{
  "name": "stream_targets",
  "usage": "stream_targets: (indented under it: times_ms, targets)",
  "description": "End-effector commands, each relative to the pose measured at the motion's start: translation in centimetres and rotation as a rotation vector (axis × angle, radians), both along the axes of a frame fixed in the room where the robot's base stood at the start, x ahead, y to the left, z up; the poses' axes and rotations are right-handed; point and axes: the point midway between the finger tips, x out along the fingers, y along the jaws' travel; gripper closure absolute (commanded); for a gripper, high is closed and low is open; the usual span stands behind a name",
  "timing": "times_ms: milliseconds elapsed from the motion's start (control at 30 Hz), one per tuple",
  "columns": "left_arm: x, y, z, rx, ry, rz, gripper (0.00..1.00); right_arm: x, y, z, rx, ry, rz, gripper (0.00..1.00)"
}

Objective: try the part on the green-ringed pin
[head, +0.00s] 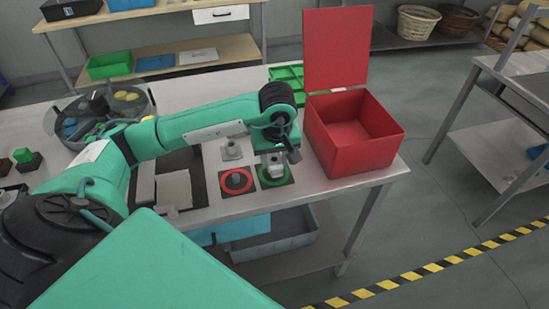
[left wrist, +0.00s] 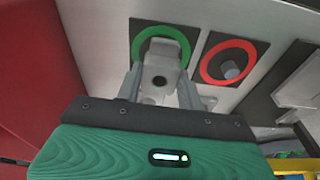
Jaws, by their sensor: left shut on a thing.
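My left gripper (head: 273,158) is over the green ring (head: 262,180) on its dark square plate. It is shut on a grey metal part (left wrist: 160,62) with a dark round hole, which shows between the fingers in the left wrist view. The part overlaps the green ring (left wrist: 136,45). The pin inside the ring is hidden, so I cannot tell whether the part sits on it or just above it. The red ring (head: 236,181), with its bare grey pin (left wrist: 230,70), lies beside it. My right gripper is not in view.
An open red box (head: 350,150) with a raised lid stands close right of the rings. Another grey piece (head: 232,150) stands behind the red ring. A round sectioned tray (head: 60,125) is at the left. The table's front edge is close to the rings.

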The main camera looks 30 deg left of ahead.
Motion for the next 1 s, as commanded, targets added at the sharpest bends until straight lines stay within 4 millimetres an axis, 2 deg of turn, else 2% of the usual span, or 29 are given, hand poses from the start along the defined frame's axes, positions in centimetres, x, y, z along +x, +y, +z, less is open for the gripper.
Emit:
stream_targets:
  times_ms: [1000]
  targets:
    - [0.05,0.05,0.05,0.0,-0.002,0.001,0.88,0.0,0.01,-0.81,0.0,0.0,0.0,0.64]
